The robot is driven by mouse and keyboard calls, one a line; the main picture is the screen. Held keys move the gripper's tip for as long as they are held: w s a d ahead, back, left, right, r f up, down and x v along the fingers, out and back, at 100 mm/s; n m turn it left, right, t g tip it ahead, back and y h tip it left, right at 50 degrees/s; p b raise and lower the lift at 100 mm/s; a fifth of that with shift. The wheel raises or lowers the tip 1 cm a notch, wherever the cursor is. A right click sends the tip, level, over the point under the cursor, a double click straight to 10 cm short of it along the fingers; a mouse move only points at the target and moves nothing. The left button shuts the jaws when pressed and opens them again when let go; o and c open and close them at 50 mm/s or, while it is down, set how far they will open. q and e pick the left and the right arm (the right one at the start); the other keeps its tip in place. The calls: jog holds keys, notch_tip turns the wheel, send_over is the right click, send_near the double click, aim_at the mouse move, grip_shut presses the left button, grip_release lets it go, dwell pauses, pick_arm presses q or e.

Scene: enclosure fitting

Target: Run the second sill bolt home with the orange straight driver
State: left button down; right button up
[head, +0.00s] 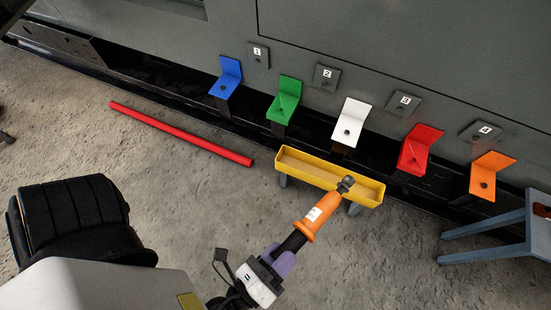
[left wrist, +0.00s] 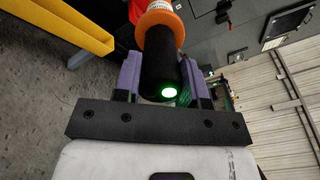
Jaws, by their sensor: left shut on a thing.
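The orange straight driver (head: 320,216) is held in my left gripper (head: 279,262), whose purple fingers close on its black handle. In the left wrist view, the fingers flank the black handle (left wrist: 160,72), which has a lit green end; the driver's orange collar (left wrist: 163,23) is beyond. In the head view the driver points up and right, its dark tip (head: 346,184) overlapping the yellow tray. The sill carries blue (head: 228,76), green (head: 284,98), white (head: 350,121), red (head: 416,148) and orange (head: 486,174) brackets, with dark round spots on several. I cannot tell how deep any bolt sits.
A yellow tray (head: 283,167) on legs stands before the sill. A red bar (head: 180,132) lies on the concrete floor to its left. A blue-grey stand (head: 490,219) is at the right. Numbered plates, including plate 2 (head: 327,77), are on the grey enclosure wall.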

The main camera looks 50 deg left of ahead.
pick_arm(q)
jog(key=s+a+f+n+g+y+b, duration=0.2)
jog(key=s+a+f+n+y+b, duration=0.1)
jog(key=s+a+f+y, duration=0.25)
jog(key=a+p+x, duration=0.1)
jog(key=p+x, duration=0.1)
jog(key=x, duration=2.9)
jog(key=shift+r, duration=0.75)
pick_arm(e)
jog(key=shift+x, duration=0.85)
dwell(0.4)
pick_arm(q)
jog(key=shift+s+a, duration=0.1)
jog(key=shift+a, duration=0.05)
pick_arm(e)
jog(key=shift+s+a, duration=0.15)
jog(key=shift+a, duration=0.05)
